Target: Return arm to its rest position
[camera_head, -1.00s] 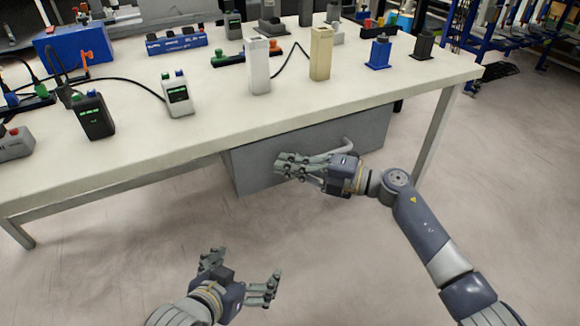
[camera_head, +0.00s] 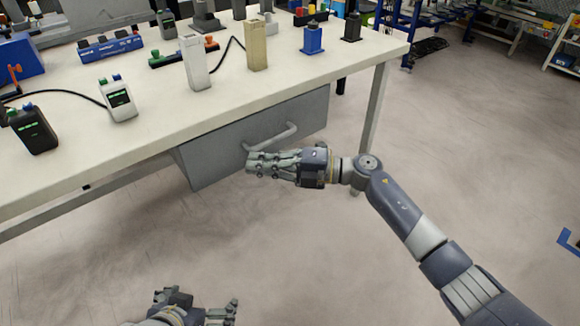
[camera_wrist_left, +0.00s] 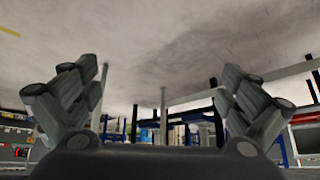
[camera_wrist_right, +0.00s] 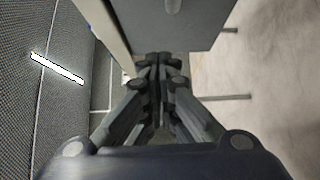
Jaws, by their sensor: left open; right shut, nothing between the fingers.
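My right gripper (camera_head: 256,165) is shut and empty in front of the table's drawer unit, just below its handle in the head view. In the right wrist view its fingers (camera_wrist_right: 160,65) meet, with the grey drawer unit (camera_wrist_right: 190,28) beyond them. My right arm stretches in from the lower right. My left gripper (camera_head: 207,303) is open and empty at the bottom edge of the head view, low over the floor and partly cut off. In the left wrist view its fingers (camera_wrist_left: 160,100) stand wide apart with nothing between them.
The white table (camera_head: 150,128) carries a white block (camera_head: 195,63), a beige block (camera_head: 256,46), a black device (camera_head: 33,130) and a white device (camera_head: 117,98). The grey drawer unit (camera_head: 215,158) with its handle (camera_head: 270,138) hangs beneath. The floor (camera_head: 400,130) to the right is clear.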

